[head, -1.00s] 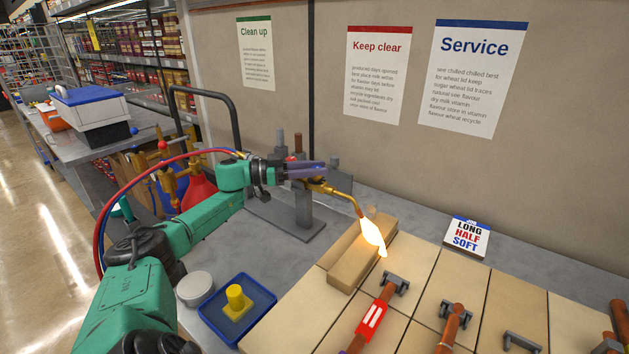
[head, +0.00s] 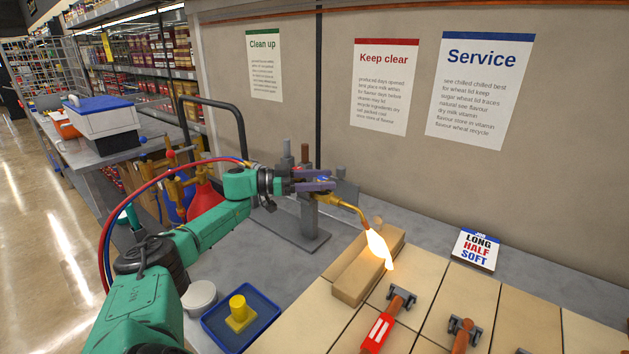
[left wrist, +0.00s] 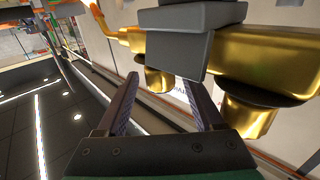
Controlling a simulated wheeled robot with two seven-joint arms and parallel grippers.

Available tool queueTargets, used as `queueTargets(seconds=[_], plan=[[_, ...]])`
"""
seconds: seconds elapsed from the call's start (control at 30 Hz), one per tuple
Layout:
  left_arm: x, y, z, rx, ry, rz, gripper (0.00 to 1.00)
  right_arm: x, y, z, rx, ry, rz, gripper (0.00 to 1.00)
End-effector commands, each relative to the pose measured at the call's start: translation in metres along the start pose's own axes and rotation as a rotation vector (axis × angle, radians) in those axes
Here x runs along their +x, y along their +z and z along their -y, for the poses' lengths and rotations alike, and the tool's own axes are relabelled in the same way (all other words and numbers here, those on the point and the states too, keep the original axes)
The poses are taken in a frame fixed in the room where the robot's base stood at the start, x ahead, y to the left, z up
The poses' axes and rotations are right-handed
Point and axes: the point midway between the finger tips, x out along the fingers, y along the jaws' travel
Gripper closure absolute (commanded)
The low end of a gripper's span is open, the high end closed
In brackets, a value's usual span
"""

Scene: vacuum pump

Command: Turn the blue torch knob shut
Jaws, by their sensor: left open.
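The brass torch (head: 350,206) sits at the grey stand (head: 290,222), with a lit flame (head: 377,248) at its tip. My left gripper (head: 325,180) is open beside the torch body, its purple fingers spread and empty. In the left wrist view, the gripper (left wrist: 164,88) shows with a gap between its fingers. The gold torch body (left wrist: 270,60) is close on the right there, with dark collars and gold cylinders under it. I cannot make out a blue knob in either view; it may be hidden by the fingers or torch body.
The flame is over a pale brick block (head: 368,266). A blue tray (head: 213,318) with a yellow part (head: 239,311) and a white round container (head: 199,297) stand near my left arm.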

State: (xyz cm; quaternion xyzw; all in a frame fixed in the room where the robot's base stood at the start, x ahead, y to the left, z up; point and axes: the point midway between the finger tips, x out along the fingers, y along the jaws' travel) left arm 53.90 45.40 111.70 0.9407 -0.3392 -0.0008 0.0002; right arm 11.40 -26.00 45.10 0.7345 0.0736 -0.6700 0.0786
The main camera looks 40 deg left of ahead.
Motion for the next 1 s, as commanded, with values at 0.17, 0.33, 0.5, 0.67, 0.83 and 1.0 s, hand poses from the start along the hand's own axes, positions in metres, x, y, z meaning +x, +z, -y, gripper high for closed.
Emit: queueTargets(seconds=[0.17, 0.33, 0.5, 0.67, 0.83, 1.0], plan=[[-0.02, 0.003, 0.001, 0.0, -0.003, 0.006, 0.31, 0.004, 0.001, 0.0, 0.0, 0.001, 0.0, 0.5], [-0.047, 0.002, 0.0, -0.003, -0.001, 0.007, 0.31, 0.003, 0.0, -0.001, 0.0, 0.001, 0.0, 0.5], [-0.078, -0.002, 0.001, -0.005, -0.001, 0.007, 0.31, -0.011, -0.001, -0.001, 0.001, 0.001, 0.0, 0.5], [-0.104, 0.0, 0.001, -0.002, 0.0, 0.004, 0.31, -0.015, -0.001, -0.001, 0.001, 0.001, 0.0, 0.5], [-0.117, 0.001, 0.0, -0.001, 0.002, 0.003, 0.31, -0.016, -0.001, -0.001, 0.001, 0.001, 0.0, 0.5], [-0.117, 0.001, 0.0, 0.0, 0.003, 0.002, 0.31, -0.015, -0.001, -0.001, 0.001, 0.0, 0.0, 0.5]])
